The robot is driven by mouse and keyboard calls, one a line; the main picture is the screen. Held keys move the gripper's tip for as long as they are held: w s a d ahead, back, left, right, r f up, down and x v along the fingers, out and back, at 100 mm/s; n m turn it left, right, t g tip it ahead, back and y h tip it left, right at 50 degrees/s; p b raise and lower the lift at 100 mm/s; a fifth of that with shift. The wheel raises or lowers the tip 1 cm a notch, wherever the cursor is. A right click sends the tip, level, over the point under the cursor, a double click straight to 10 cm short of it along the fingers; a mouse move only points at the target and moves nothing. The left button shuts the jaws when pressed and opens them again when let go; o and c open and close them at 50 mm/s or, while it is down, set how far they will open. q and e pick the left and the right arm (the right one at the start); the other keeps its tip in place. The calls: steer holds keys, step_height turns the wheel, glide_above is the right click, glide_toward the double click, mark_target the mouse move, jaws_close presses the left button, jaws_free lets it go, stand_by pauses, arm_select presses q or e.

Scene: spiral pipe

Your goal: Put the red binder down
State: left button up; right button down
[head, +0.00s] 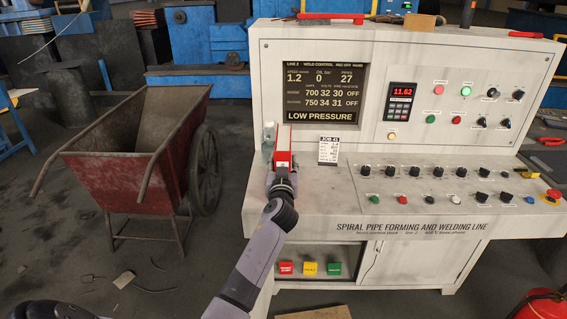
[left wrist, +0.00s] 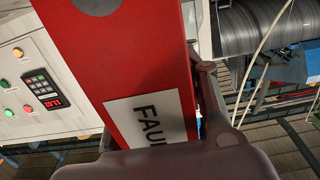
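The red binder (head: 283,158) is upright at the left end of the console, left of the JOB 41 card. In the head view it is seen nearly edge-on. In the left wrist view the binder (left wrist: 120,50) fills the middle, tilted, with a white label starting "FAU". I cannot tell whether the binder's bottom touches the console ledge. My right gripper is not in view.
The console's sloped desk (head: 420,205) carries knobs and buttons, with a yellow-handled tool and red stop button at the right. The JOB 41 card (head: 328,150) stands close by. A red cart (head: 120,180) is on the left. A fire extinguisher (head: 540,306) is lower right.

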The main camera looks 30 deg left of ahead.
arm_select(q)
steer(key=shift+o, duration=1.4)
steer(key=shift+d+r, duration=0.1)
